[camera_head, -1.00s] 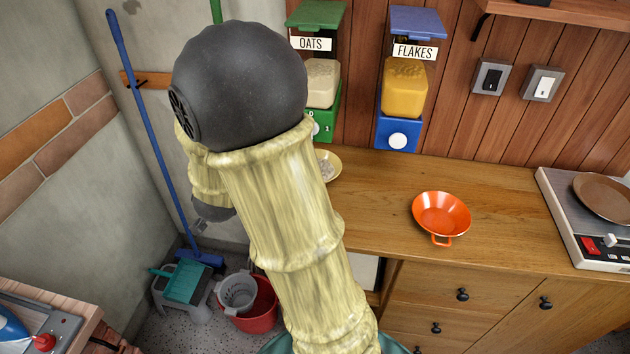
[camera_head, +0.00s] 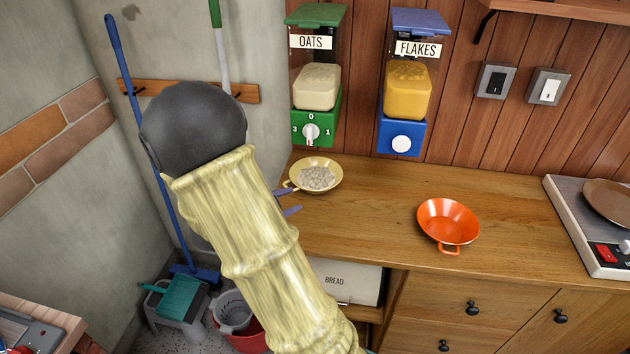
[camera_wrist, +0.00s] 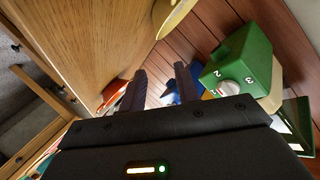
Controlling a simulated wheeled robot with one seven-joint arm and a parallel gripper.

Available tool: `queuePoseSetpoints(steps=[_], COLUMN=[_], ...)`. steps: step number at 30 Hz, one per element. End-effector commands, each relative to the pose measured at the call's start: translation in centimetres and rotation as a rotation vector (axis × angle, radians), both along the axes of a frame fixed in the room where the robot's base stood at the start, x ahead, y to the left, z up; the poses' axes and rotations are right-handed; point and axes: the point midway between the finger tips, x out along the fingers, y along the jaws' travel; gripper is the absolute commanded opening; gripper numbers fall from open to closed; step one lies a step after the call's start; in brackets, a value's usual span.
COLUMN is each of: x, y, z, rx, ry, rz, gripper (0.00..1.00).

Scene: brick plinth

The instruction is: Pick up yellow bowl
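The yellow bowl (camera_head: 338,178) sits on the wooden counter below the oats dispenser, with pale oats (camera_head: 316,177) in it. Its small handle points left, towards my gripper. My gripper (camera_head: 288,201) is just left of the bowl, at the counter's left edge, mostly hidden behind my arm; two purplish fingertips show, apart. In the wrist view the two dark fingers (camera_wrist: 161,88) stand apart with nothing held between them. Part of the bowl's rim (camera_wrist: 178,15) shows there at the top, beyond the fingers and not between them.
The green oats dispenser (camera_head: 316,115) and blue flakes dispenser (camera_head: 404,138) hang on the wall behind. An orange bowl (camera_head: 447,222) stands to the right, then a hotplate (camera_head: 590,235). The counter between the bowls is clear. A broom (camera_head: 145,130) leans in the left corner.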

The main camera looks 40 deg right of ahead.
Motion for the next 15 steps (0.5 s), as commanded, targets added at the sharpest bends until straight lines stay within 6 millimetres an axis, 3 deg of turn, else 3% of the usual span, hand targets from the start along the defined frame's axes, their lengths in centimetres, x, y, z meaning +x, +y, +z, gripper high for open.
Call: queuePoseSetpoints(steps=[15], x=[1.2], y=[-8.5], z=[-3.0], rx=[0.000], ry=[0.002], rz=[-0.004], gripper=[0.32])
